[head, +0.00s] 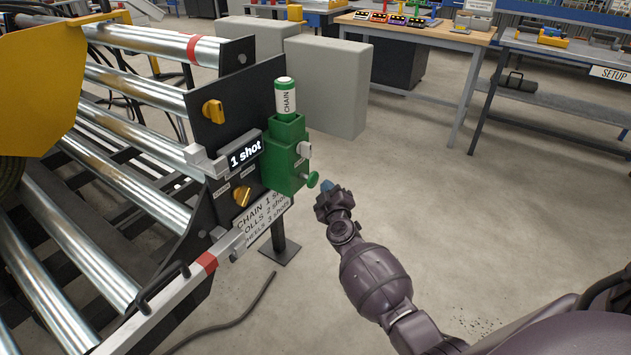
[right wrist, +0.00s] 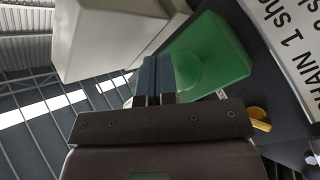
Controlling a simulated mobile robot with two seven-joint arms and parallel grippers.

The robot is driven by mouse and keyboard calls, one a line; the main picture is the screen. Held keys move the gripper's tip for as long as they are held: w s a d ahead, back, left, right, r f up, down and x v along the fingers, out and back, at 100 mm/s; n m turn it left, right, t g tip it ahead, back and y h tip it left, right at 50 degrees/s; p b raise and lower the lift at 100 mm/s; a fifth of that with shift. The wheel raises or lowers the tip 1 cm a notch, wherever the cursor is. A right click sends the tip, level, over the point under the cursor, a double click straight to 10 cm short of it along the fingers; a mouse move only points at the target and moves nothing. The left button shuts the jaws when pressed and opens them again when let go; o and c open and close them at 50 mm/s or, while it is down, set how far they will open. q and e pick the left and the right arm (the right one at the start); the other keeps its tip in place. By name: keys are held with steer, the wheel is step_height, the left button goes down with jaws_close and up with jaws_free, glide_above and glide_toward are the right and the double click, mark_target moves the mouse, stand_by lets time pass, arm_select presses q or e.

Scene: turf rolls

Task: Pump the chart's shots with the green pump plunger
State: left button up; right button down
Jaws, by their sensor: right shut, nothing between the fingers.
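The green pump (head: 284,155) is mounted on the dark end plate of the roller machine, topped by a green and white cartridge (head: 286,97) marked CHAIN. Its round green plunger knob (head: 312,179) sticks out at the lower right. The display (head: 246,153) reads "1 shot". The chart (head: 262,222) lists chain 1 shot, rolls 2 shots, wheels 3 shots. My right gripper (head: 326,186) is shut and empty, its tips close to the knob; contact is unclear. The right wrist view shows the shut blue fingers (right wrist: 157,78) before a green surface (right wrist: 215,50). My left gripper is out of view.
Yellow knobs sit on the plate above (head: 213,111) and below (head: 242,195) the display. Steel rollers (head: 150,92) fill the left. A grey block (head: 328,85) and a workbench (head: 425,35) stand behind. The floor right of the pump is clear.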

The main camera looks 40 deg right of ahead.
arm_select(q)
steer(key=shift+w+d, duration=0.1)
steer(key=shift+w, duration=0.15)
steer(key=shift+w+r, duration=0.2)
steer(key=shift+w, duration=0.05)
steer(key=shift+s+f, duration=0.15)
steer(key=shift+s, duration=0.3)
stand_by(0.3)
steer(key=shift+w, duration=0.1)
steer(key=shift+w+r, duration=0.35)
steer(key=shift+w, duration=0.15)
arm_select(e)
steer(key=shift+w+a, duration=0.15)
steer(key=shift+w, duration=0.25)
